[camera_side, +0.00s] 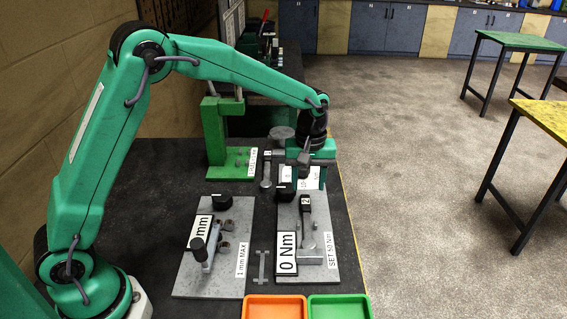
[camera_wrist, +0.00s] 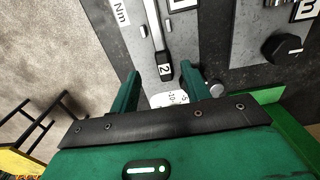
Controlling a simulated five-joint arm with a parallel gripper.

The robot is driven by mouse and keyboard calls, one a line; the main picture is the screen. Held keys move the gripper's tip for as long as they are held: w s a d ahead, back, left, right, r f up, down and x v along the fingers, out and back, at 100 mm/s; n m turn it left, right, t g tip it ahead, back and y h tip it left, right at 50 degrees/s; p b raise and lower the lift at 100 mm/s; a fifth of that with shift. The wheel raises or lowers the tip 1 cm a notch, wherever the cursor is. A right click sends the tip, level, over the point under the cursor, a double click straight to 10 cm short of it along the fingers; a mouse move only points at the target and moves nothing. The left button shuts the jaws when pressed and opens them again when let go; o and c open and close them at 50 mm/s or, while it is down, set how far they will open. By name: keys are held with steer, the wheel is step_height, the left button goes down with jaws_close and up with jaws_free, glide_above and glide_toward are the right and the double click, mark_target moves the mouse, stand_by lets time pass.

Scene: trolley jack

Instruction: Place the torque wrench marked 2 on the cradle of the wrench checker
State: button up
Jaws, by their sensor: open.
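The torque wrench marked 2 (camera_side: 306,222) lies lengthwise over the grey plate of the wrench checker (camera_side: 330,266). Its black grip with the white 2 label also shows in the wrist view (camera_wrist: 164,69), with the shaft running up the picture. My gripper (camera_side: 309,184) is open above the grip end. In the wrist view its fingers (camera_wrist: 162,76) stand on either side of the grip, with gaps visible. The checker's display (camera_side: 286,254) reads 0 Nm, and its plate says SET 50 Nm. I cannot tell whether the wrench rests on the cradle.
A second grey plate (camera_side: 182,282) with a mm display and a 1 mm MAX label stands left of the checker. A green stand (camera_side: 214,135) is behind. An orange tray (camera_side: 274,309) and a green tray (camera_side: 340,308) are at the front. A small metal piece (camera_side: 262,267) lies between the plates.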

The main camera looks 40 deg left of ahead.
steer(key=shift+r, duration=1.35)
steer(key=s+a+r+m+t, duration=0.3)
steer(key=s+a+r+m, duration=0.2)
steer(key=s+r, duration=0.8)
steer(key=s+a+f+m+t, duration=0.1)
steer(key=s+m, duration=0.1)
steer(key=s, duration=0.5)
steer(key=s+a+f+m+t, duration=0.1)
steer(key=s+a+m, duration=0.1)
steer(key=s, duration=0.5)
steer(key=shift+s+t, duration=0.2)
steer(key=shift+t, duration=0.1)
